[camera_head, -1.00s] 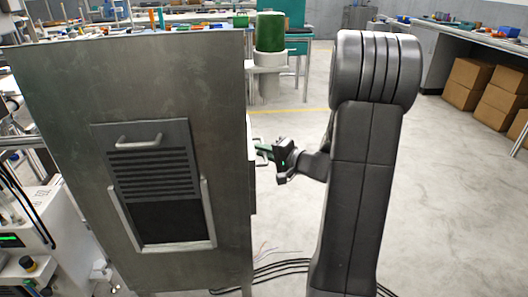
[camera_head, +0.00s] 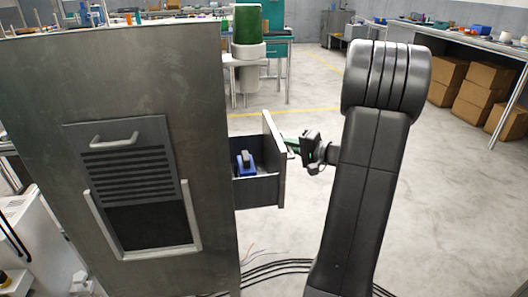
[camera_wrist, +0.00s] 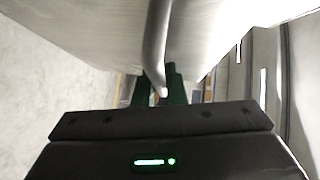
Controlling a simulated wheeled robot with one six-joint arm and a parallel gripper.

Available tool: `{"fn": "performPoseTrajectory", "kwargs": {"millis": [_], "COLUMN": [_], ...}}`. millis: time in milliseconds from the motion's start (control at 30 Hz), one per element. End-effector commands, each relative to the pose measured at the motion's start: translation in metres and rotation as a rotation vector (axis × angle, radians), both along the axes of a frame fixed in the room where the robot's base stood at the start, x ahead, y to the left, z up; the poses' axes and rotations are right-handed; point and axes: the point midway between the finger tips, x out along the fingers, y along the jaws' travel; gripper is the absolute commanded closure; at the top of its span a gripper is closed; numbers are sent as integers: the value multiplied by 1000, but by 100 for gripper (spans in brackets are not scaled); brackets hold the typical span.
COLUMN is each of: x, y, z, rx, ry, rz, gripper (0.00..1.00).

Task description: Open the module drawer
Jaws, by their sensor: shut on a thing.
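The module drawer (camera_head: 262,190) is pulled out from the right side of the grey metal cabinet (camera_head: 150,70). Its front panel (camera_head: 273,140) stands clear of the cabinet, and a blue object (camera_head: 246,161) lies inside the drawer. My gripper (camera_head: 292,146) is to the right of the front panel, at the drawer's handle. In the wrist view, the green fingers of my gripper (camera_wrist: 160,90) are shut on the metal handle bar (camera_wrist: 157,45). The fingertips are partly hidden behind the gripper body.
A panel with a handle and slats (camera_head: 120,160) is on the cabinet's near face. Black cables (camera_head: 275,268) lie on the floor below the drawer. A green cylinder on a white stand (camera_head: 247,45) is behind. The floor to the right is mostly open.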

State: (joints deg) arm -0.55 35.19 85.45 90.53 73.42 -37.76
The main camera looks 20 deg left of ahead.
Motion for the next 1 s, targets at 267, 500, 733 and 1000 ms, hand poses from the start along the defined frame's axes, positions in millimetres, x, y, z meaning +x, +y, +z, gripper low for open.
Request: {"fn": "performPoseTrajectory", "kwargs": {"millis": [267, 500, 733, 1000], "x": [41, 69, 85, 92], "y": [-68, -113, -140, -150], "z": [-1, -1, -1, -1], "rx": [-2, -1, -1, -1], "ry": [2, 2, 3, 2], "rz": [-5, -2, -2, 2], "gripper": [100, 100, 100, 100]}}
